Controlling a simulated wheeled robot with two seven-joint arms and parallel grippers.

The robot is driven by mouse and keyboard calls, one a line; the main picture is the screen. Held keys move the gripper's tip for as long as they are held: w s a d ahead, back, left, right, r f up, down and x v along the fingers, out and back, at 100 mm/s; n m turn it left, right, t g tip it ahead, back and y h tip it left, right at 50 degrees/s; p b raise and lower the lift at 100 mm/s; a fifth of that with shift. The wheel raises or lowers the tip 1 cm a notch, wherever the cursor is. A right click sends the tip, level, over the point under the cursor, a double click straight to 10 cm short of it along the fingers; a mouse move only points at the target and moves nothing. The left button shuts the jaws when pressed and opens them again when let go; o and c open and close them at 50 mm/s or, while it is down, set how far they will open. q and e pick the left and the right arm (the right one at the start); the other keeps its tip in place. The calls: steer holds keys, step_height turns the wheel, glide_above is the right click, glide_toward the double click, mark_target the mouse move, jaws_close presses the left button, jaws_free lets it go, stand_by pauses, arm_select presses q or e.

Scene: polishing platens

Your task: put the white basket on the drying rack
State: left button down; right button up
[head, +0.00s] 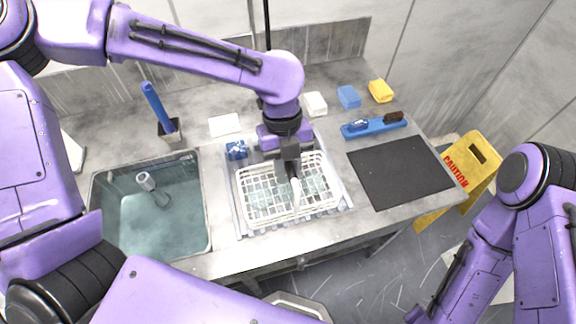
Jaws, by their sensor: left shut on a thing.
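The white basket (268,220) is a wire-grid basket in the middle of the counter. It sits over the drying rack (239,228), whose grey edges show around it; I cannot tell whether the basket's underside touches the rack. My left gripper (294,190) reaches down from above and is shut on the basket, at a light upright part near its middle. The gripper hides part of the basket's far side. My right arm shows at the right edge, but its gripper is not in view.
A water-filled sink (165,225) lies left of the rack. A black mat (400,172) lies to the right. A blue tray (376,127) with a brush and several sponges stand behind. A yellow caution sign (462,170) stands beyond the counter's right end.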

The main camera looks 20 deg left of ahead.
arm_select(q)
steer(key=c, duration=1)
jaws_free()
steer(key=shift+f, duration=0.1)
steer(key=shift+o, duration=0.2)
steer(key=v, duration=1.2)
